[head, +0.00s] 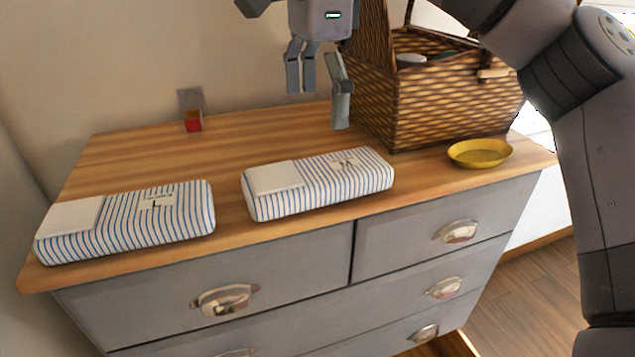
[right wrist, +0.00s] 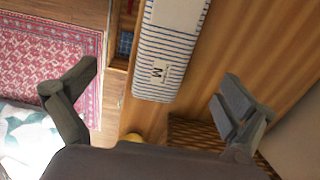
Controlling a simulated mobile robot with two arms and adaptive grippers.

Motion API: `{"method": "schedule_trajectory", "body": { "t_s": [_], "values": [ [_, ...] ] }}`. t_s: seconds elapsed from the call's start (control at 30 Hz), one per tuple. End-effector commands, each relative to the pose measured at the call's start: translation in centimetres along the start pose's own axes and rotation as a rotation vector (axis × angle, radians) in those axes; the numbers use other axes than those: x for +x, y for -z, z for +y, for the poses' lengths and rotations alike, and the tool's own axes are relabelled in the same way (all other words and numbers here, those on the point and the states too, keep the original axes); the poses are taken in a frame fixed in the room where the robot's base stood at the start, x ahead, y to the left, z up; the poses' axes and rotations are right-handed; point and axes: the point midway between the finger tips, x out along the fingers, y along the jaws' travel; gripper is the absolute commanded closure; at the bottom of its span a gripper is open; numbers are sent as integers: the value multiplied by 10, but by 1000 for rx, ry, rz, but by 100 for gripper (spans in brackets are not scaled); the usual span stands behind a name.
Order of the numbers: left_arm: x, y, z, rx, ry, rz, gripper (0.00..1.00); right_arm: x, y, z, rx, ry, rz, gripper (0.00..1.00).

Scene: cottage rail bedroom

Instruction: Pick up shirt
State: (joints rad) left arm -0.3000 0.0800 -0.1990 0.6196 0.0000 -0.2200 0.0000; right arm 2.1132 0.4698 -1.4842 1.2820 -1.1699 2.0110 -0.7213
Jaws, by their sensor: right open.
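Two folded white shirts with blue stripes lie flat on the wooden dresser top. The left shirt (head: 125,222) has a tag that reads L. The middle shirt (head: 318,182) has a tag that looks like M, and it also shows in the right wrist view (right wrist: 166,58) with a clear M on its tag. My right gripper (head: 322,108) is open and empty above the dresser, behind and above the M shirt. In the right wrist view its fingers (right wrist: 155,100) are spread wide, with the M shirt beyond them. My left gripper does not show.
A wicker basket (head: 440,105) stands at the back right, close beside my right gripper. A yellow dish (head: 480,153) sits at the right edge of the dresser top (head: 130,165). A small red object (head: 193,121) stands near the wall. The back left is clear.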

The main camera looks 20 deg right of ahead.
Motion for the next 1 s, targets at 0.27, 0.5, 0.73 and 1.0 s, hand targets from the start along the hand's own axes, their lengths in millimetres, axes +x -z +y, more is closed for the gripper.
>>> {"method": "schedule_trajectory", "body": {
  "t_s": [0.27,0.5,0.73,1.0],
  "values": [
    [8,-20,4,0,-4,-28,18,59,0,0,-1,-3,-2,0],
    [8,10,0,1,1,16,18,75,1,-1,2,0,-1,0],
    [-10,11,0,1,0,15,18,102,6,-8,2,-4,0,0],
    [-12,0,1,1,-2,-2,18,125,5,-8,2,0,-2,0]
  ]
}}
